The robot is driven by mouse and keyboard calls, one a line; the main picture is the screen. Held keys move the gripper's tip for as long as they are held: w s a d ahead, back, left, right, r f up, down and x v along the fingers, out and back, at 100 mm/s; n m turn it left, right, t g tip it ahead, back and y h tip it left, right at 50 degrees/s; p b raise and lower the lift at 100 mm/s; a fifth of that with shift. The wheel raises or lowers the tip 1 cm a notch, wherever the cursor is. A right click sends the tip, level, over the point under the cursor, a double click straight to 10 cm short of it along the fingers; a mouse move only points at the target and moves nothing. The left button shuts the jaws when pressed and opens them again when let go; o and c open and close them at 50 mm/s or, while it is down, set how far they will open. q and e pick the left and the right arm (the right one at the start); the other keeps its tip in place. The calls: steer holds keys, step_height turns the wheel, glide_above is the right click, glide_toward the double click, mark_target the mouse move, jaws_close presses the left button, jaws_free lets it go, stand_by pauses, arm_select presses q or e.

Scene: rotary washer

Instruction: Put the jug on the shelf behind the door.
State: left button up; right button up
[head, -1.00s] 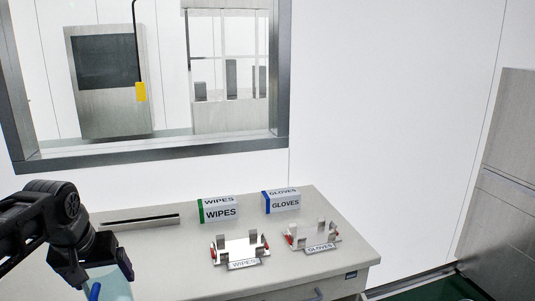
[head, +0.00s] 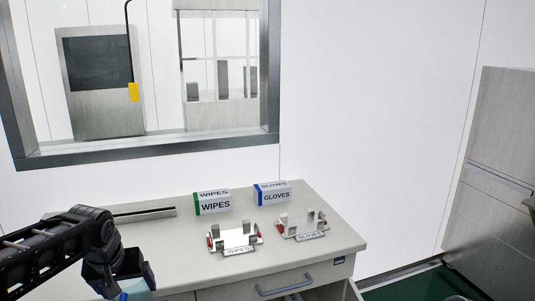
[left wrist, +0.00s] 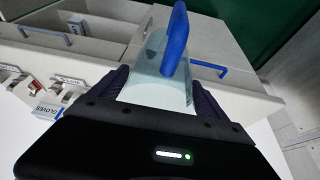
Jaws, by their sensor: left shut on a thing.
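The jug is a clear, pale blue-tinted vessel with a blue handle. It shows in the left wrist view (left wrist: 150,88) and is partly cut off at the bottom of the head view (head: 139,290). My left gripper (head: 128,278) is shut on it, with a dark finger on each side in the left wrist view (left wrist: 158,100). The jug is in front of the counter (head: 180,258). My right gripper is not in view.
On the counter stand a wipes box (head: 212,203), a gloves box (head: 272,194), and two metal holders labelled wipes (head: 235,238) and gloves (head: 302,226). A window is in the wall behind. A grey cabinet (head: 495,180) stands at the right, with green floor (head: 415,285) before it.

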mark_target(151, 300)
arm_select(q)
steer(key=shift+m+h, duration=0.3)
steer(key=shift+m, duration=0.3)
steer(key=d+f, duration=0.4)
steer(key=f, duration=0.1)
steer(key=shift+w+d, duration=0.25)
steer(key=shift+w, duration=0.15)
steer(key=s+d+f+m, duration=0.1)
steer(key=d+f+m, duration=0.1)
steer(key=d+f, duration=0.5)
steer(key=shift+s+d+f+h, duration=0.25)
steer(key=shift+s+d+h, duration=0.15)
steer(key=shift+d, duration=0.35)
